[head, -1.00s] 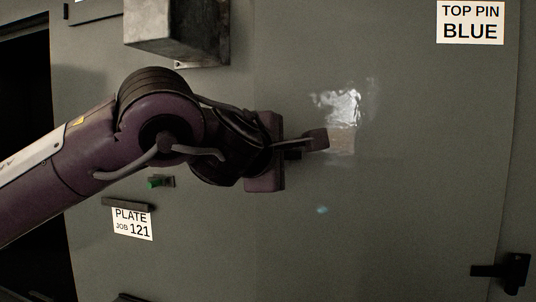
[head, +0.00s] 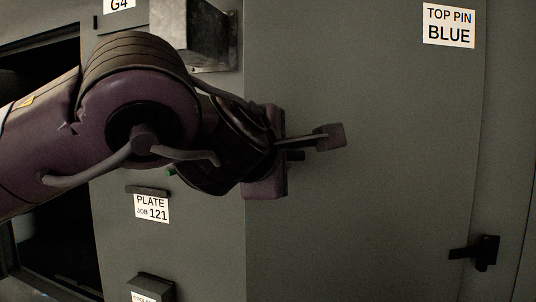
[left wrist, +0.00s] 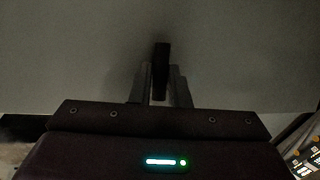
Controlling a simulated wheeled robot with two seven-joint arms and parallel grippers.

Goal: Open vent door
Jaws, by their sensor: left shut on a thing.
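A large grey-green panel (head: 370,190) fills the right of the head view; I take it as the vent door, though no label says so. In the left wrist view, my left gripper (left wrist: 160,88) is shut on a dark upright bar (left wrist: 161,65), seemingly a handle, standing against the grey panel. My right gripper is not in view.
A metal box (head: 208,38) juts out above my left wrist. A "PLATE JOB 121" label (head: 152,208) and a small dark box (head: 150,288) are at lower left. A "TOP PIN BLUE" sign (head: 449,25) and a black latch-like fitting (head: 484,253) are at right. A dark opening lies far left.

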